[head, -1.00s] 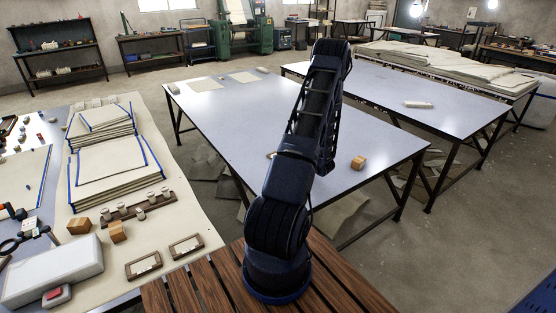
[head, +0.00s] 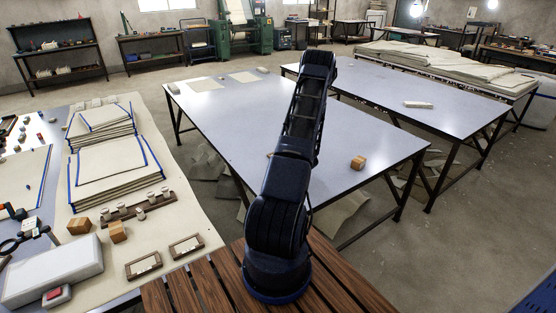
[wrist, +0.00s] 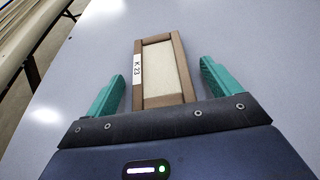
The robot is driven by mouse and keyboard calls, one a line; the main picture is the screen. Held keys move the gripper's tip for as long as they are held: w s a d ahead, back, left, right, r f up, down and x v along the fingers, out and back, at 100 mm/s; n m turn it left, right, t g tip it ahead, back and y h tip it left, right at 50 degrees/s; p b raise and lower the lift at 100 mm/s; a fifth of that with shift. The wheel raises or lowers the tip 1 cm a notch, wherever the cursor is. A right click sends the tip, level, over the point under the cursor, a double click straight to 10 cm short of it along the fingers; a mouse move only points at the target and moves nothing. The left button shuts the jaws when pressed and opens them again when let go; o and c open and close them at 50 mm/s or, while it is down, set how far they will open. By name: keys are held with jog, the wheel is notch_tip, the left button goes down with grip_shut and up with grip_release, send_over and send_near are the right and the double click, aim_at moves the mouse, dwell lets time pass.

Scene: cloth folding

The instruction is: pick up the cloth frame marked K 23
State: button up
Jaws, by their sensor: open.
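The cloth frame marked K 23 (wrist: 161,75) shows in the wrist view, a brown wooden border around a cream cloth panel, with a white K 23 label on its left side. It lies on a pale grey-blue table top. My gripper (wrist: 162,75) has two green fingers standing apart, one on each side of the frame's near part. There are gaps between the fingers and the frame. The frame's near end is hidden by the gripper body. In the head view my arm hides the gripper and this frame.
The pale table (head: 215,120) bears an orange-brown block (head: 358,162) at the right and flat cream sheets (head: 205,84) at its far end. Two small wooden frames (head: 186,245) lie on the left bench beside a block rack (head: 139,208) and cloth stacks (head: 110,160).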

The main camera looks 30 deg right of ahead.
jog(key=shift+w, duration=0.1)
jog(key=c, duration=1.1)
